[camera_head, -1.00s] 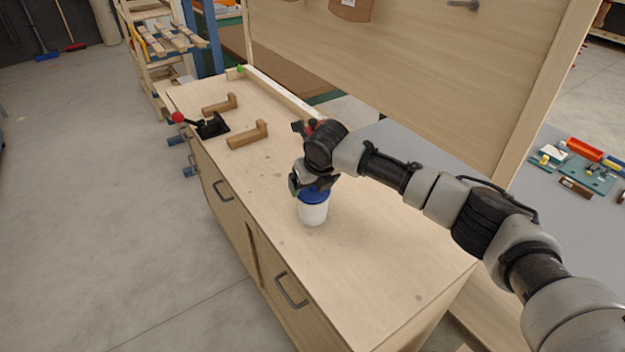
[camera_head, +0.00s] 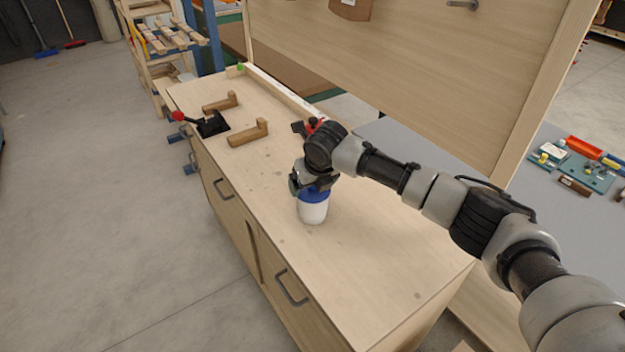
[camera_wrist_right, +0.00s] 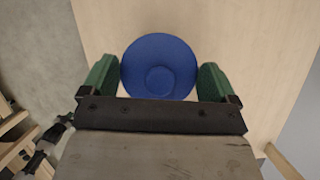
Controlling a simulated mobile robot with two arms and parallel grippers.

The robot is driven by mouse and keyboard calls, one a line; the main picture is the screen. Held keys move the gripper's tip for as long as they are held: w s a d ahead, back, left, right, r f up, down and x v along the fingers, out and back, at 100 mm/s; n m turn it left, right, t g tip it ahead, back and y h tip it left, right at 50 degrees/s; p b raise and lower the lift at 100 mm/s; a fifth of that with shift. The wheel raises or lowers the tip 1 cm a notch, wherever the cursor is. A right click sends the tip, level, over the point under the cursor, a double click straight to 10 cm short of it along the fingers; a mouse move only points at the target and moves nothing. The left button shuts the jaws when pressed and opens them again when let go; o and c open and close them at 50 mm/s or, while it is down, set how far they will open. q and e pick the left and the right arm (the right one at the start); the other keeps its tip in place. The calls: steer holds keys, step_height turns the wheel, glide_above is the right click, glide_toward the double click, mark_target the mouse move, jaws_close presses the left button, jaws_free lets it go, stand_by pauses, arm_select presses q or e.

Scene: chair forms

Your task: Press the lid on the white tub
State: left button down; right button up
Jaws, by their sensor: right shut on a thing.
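The white tub (camera_head: 313,212) stands upright on the wooden bench top. The blue lid (camera_head: 313,196) is at the tub's mouth, and I cannot tell whether it is fully seated. My right gripper (camera_head: 314,187) points down from above and is shut on the lid. In the right wrist view the round lid (camera_wrist_right: 158,65) lies between the two green fingers of my right gripper (camera_wrist_right: 158,80). The tub is hidden under the lid there. My left gripper is not in view.
The wooden bench (camera_head: 375,265) is clear in front of and right of the tub. Two wooden brackets (camera_head: 249,134) and a black clamp with a red knob (camera_head: 206,123) are at its far left end. An upright wooden panel (camera_head: 420,80) rises behind.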

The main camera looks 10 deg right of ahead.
stand_by(0.4)
steer(key=o, duration=0.6)
steer(key=shift+r+p, duration=3.55)
jaws_close()
